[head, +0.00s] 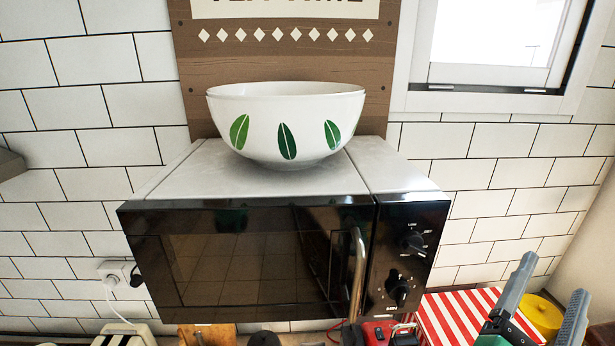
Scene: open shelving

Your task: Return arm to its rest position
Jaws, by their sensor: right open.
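My right gripper (549,300) is at the lower right corner, open, its two grey fingers apart with nothing seen held between them. It is in front of a red-and-white striped box and a yellow round thing. My left gripper is not in view. A white bowl with green leaf marks (285,125) sits upright on top of the black-fronted microwave (250,262), well apart from my right gripper. The microwave door looks closed.
The striped box (450,318) and the yellow round thing (541,316) are at the lower right. Several small items line the bottom edge, including a red one (378,333). A window (490,45) is at upper right. The wall right of the microwave is clear.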

